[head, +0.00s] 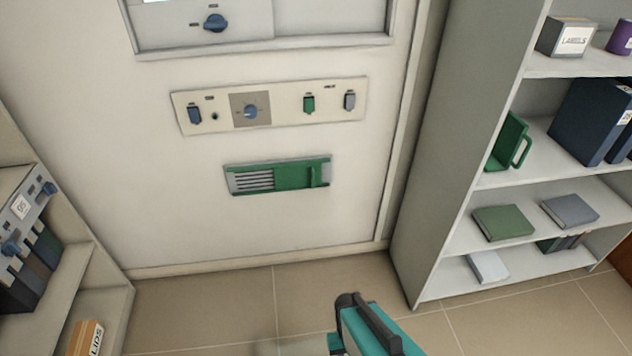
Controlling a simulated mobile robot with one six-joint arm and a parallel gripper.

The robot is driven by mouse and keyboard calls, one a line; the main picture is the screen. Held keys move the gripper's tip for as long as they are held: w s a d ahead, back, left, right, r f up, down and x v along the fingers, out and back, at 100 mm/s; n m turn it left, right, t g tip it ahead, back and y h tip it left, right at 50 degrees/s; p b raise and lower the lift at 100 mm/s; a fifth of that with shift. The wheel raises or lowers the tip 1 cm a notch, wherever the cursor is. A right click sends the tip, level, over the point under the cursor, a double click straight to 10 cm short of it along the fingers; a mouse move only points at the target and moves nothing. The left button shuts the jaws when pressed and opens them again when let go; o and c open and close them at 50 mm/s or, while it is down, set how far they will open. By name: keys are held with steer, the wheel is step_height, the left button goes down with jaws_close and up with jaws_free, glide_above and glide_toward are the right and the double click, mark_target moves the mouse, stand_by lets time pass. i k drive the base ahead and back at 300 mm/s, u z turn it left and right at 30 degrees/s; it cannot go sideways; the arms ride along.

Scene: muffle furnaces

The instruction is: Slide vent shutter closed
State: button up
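The vent shutter (295,176) is a green sliding plate with a raised grip tab near its right end. It sits in a grey vent frame (277,161) low on the white wall panel. The shutter covers the right part of the frame, and the dark slats (253,181) show uncovered on the left. My gripper (350,312), dark-tipped on a teal and black arm end, is at the bottom of the head view, below and apart from the vent. Its fingers are not clear enough to tell open from shut.
A control strip (270,105) with a blue knob and several switches is above the vent. Another shelf (110,290) stands left. Tiled floor (220,310) lies clear in front of the panel.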

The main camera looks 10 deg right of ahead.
mark_target(286, 176)
steer(key=z, duration=0.05)
steer(key=k, duration=0.45)
steer(key=u, duration=0.3)
steer(key=i, duration=0.9)
steer(key=u, duration=0.8)
